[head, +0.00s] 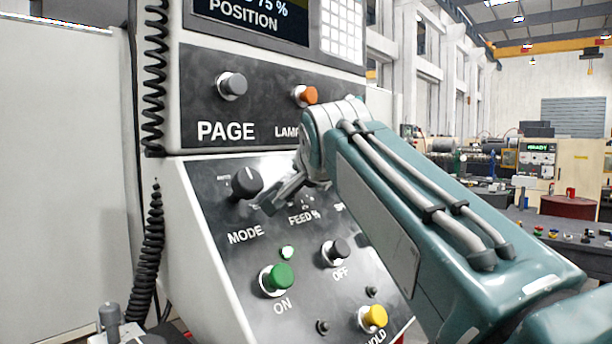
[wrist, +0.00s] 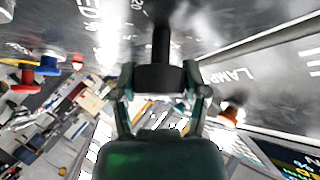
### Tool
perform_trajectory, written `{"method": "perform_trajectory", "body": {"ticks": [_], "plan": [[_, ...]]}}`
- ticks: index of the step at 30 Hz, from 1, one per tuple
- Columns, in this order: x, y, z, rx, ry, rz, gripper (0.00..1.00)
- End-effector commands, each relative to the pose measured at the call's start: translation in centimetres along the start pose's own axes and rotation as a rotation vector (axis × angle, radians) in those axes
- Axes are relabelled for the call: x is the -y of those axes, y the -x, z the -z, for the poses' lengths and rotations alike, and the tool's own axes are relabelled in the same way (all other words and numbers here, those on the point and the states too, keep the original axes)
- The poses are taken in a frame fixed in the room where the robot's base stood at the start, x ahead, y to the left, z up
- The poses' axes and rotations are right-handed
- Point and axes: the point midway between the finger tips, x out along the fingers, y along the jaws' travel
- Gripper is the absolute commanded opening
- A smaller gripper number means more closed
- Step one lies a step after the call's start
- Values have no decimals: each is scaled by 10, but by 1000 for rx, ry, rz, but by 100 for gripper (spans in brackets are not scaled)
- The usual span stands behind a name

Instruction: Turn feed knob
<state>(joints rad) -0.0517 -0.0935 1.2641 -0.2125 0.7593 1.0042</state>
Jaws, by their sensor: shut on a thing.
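The feed knob (wrist: 161,72) is a black round knob with a raised bar. It shows in the wrist view between the two fingers of my gripper (wrist: 160,84), which are shut on its sides. Part of the "FEED %" lettering is on the panel beside it. In the head view my gripper (head: 285,194) reaches in from the right, just above the "FEED %" label. There my gripper and arm hide the feed knob, so its pointer setting cannot be read.
The black mode knob (head: 245,183) sits close left of my gripper. The orange lamp knob (head: 305,95) and grey page knob (head: 232,86) are above. Below are the green ON button (head: 277,279), black OFF button (head: 336,252) and yellow HOLD button (head: 373,317).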

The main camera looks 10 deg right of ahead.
Motion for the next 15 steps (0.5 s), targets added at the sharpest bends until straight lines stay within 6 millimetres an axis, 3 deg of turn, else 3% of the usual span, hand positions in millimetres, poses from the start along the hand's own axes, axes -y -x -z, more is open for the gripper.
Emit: {"method": "perform_trajectory", "body": {"ticks": [15], "plan": [[-1,-2,-2,9,-37,-33,10]]}}
